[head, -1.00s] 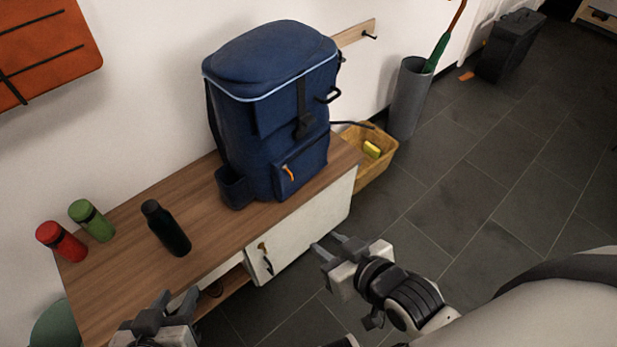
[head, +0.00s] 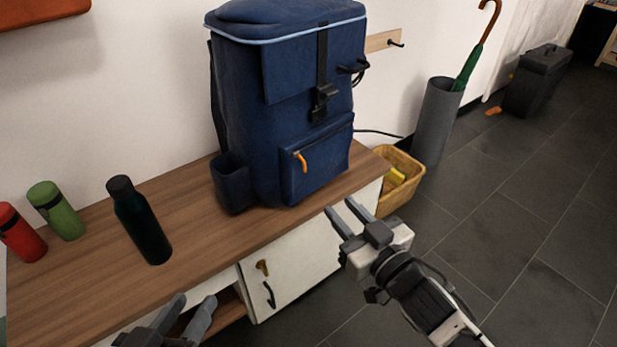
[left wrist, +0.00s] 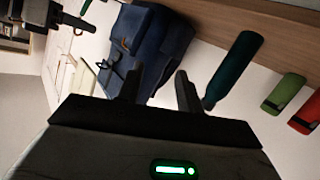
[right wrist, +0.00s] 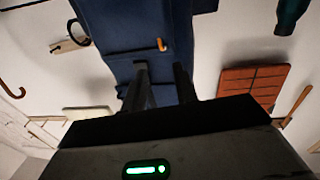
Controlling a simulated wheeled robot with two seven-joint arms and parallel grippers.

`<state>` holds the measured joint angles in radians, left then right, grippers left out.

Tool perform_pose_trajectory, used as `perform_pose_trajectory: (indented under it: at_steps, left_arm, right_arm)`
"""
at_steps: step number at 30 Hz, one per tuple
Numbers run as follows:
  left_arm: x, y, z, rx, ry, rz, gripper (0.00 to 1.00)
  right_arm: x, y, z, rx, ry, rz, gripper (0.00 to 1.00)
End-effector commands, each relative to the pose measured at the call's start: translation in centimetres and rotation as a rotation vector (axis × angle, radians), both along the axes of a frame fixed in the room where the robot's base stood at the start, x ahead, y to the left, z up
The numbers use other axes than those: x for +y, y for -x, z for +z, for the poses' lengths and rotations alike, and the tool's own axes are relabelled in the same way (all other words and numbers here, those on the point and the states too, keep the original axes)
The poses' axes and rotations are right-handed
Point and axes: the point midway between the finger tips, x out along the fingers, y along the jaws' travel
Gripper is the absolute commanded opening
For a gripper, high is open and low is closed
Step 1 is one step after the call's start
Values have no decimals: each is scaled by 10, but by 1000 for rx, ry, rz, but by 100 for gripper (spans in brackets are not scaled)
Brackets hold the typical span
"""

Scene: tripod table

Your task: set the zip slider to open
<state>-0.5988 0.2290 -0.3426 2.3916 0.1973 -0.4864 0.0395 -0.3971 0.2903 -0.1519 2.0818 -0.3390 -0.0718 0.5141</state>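The blue backpack (head: 300,110) stands upright on the wooden bench top. An orange zip slider pull (head: 301,161) hangs at the left end of the zip on its front pocket (head: 318,165). The pull also shows in the right wrist view (right wrist: 161,44). My right gripper (head: 342,213) is open and empty, in front of the bench, below and to the right of the pocket, apart from the pull. My left gripper (head: 190,312) is open and empty at the bench's front edge, below the dark bottle. The backpack also shows in the left wrist view (left wrist: 155,40).
A dark bottle (head: 140,222), a green bottle (head: 57,210) and a red bottle (head: 20,232) stand on the bench (head: 185,200). A yellow basket (head: 405,172) and a grey umbrella stand (head: 437,120) are on the floor at right. Bench top between bottle and backpack is clear.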

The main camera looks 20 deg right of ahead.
Motion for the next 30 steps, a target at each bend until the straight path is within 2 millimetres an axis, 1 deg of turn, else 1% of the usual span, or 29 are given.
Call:
perform_pose_trajectory:
  at_steps: [1,9,15,18,21,30]
  left_arm:
    - [-1,-1,-1,-3,13,0,36]
    - [-5,-2,1,-14,78,-2,36]
    - [-7,-3,2,-17,123,-5,36]
    - [-8,-3,3,-17,137,-6,36]
    - [-8,-2,5,-18,150,-7,36]
    - [-9,-3,9,-26,160,-6,36]
  right_arm:
    - [3,-13,-1,-7,2,1,29]
    - [16,-70,-2,-3,2,0,29]
    - [25,-104,-2,0,2,0,29]
    - [27,-115,-2,1,0,0,29]
    - [29,-121,-1,2,0,-1,29]
    - [29,-123,-1,3,1,0,29]
